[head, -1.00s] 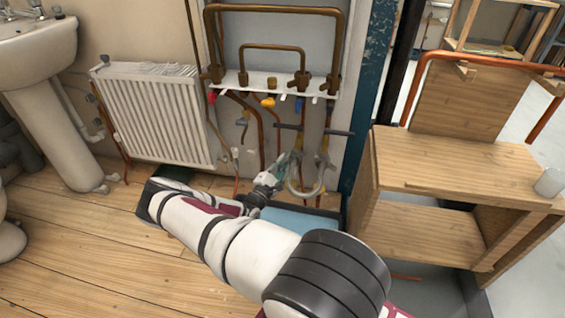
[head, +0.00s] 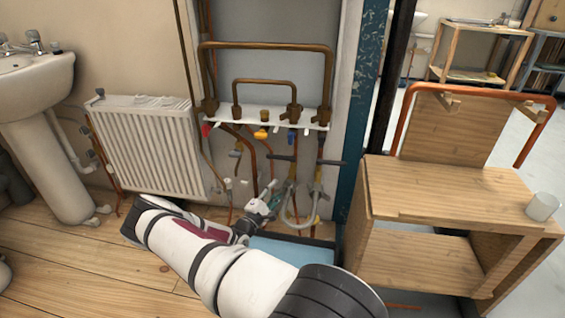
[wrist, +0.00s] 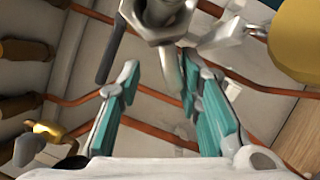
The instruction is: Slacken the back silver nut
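A silver hex nut (wrist: 160,24) is at the top of the wrist view, with a grey tube (wrist: 169,72) running down from it. My gripper (wrist: 158,78) has two teal-padded fingers, spread apart below the nut. The tube's end lies between them, close to the right finger; I cannot tell if they touch. The nut is beyond the fingertips and not gripped. In the head view my gripper (head: 265,200) is low by the pipes, left of a looped grey hose (head: 288,216). The nuts there are too small to tell apart.
A yellow round part (wrist: 297,38) and a pale metal fitting (wrist: 222,40) sit close on the right in the wrist view. Copper pipes (wrist: 150,138) run behind. A blue tray (head: 290,250) lies below, a radiator (head: 150,145) left, a wooden bench (head: 450,195) right.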

